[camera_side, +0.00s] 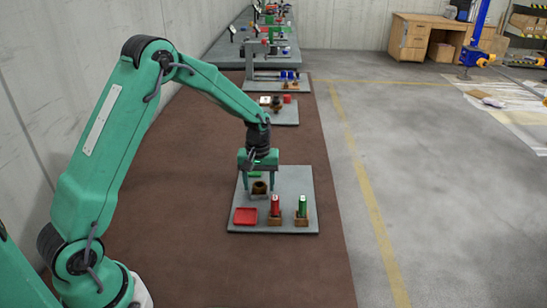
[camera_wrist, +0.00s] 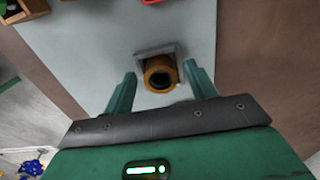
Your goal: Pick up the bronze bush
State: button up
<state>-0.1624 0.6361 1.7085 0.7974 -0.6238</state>
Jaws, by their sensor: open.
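The bronze bush (camera_wrist: 160,76) is a short brown-gold ring with a dark bore. It sits in a grey square holder (camera_wrist: 153,52) on the grey board, and in the side view the bush (camera_side: 259,187) shows dark between my fingers. My gripper (camera_side: 259,186) points down with its fingers spread. In the wrist view my gripper (camera_wrist: 161,74) has one green finger on each side of the bush, with a gap to both. The bush's lower part is hidden in the holder.
On the same grey board (camera_side: 295,180) stand a red cylinder (camera_side: 275,205) and a green cylinder (camera_side: 302,207) in wooden blocks. A shallow red tray (camera_side: 245,216) lies at the front left. More boards with parts stand farther back.

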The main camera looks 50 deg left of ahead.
jog(key=shift+c, duration=0.3)
jog(key=c, duration=1.1)
jog(key=shift+c, duration=0.2)
jog(key=shift+r, duration=0.15)
jog(key=shift+r, duration=0.45)
notch_tip(320, 180, up, 3)
jog(key=shift+r, duration=0.15)
jog(key=s+d+r, duration=0.1)
jog(key=d+r, duration=0.1)
jog(key=d, duration=0.1)
jog(key=s+d+r, duration=0.2)
jog(key=d, duration=0.2)
jog(key=s+d+r, duration=0.1)
jog(key=d+r, duration=0.1)
jog(key=d, duration=0.2)
jog(key=shift+s+r, duration=0.15)
jog(key=shift+r, duration=0.15)
jog(key=shift+a, duration=0.1)
